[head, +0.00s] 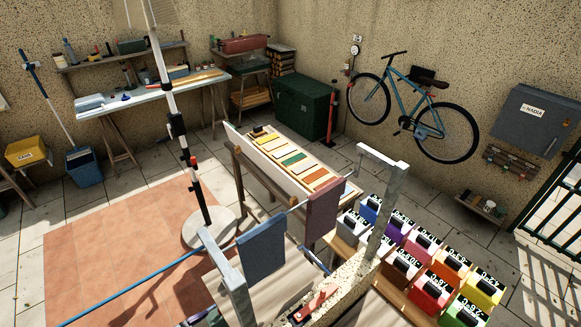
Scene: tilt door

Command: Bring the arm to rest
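I cannot make out either of my grippers or arms in the head view. No part in the picture can be told for sure as a fingertip. The lower middle is crowded. There a blue cloth (262,250) and a dark red cloth (322,207) hang from a thin rail between two pale posts, the near post (228,270) and the far post (386,190).
A tall pole on a round base (210,228) stands left of the cloths. A bench with coloured panels (293,160) lies behind them. Several coloured bins (436,290) fill the lower right. A bicycle (420,105) hangs on the back wall. The terracotta floor (100,240) at left is mostly clear.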

